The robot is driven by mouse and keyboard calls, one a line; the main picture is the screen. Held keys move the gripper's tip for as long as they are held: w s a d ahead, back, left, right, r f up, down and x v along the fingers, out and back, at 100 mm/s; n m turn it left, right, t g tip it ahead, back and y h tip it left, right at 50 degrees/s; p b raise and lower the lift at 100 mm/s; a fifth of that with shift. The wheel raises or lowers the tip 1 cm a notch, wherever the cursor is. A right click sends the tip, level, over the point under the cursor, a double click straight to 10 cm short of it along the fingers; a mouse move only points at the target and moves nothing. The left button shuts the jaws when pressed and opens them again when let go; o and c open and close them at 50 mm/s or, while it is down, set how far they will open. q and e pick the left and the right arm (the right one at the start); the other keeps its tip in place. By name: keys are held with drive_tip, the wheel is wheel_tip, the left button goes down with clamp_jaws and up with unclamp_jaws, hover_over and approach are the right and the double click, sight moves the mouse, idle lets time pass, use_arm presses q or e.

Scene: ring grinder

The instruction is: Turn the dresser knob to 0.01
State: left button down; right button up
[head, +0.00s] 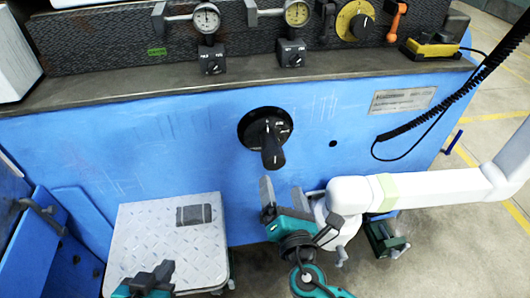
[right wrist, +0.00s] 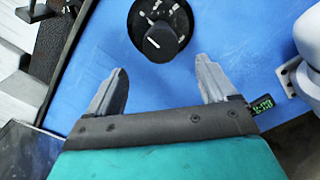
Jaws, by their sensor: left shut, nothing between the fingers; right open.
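A black dresser knob (head: 272,150) with a long grip sits on a round black dial (head: 255,122) with white markings, on the blue machine front. In the right wrist view the knob (right wrist: 160,38) shows a short white pointer line; the dial's figures are too small to read. My right gripper (head: 282,188) is open, below the knob in the head view and apart from it. In the right wrist view its fingers (right wrist: 161,66) point toward the knob, with nothing between them. My left gripper (head: 152,272) is shut and empty, low over the metal plate.
Above the knob is a dark ledge (head: 140,90) with two gauges (head: 207,18) and a yellow dial (head: 355,21). A metal step plate (head: 130,225) is at lower left. A black coiled cable (head: 440,115) hangs at right. The blue front beside the knob is clear.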

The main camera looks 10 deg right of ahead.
sight(272, 153)
drive_tip(key=w, duration=1.2)
drive_tip(key=shift+w+b, duration=0.1)
drive_tip(key=shift+b, duration=0.2)
drive_tip(key=shift+c, duration=0.2)
drive_tip(key=c, duration=1)
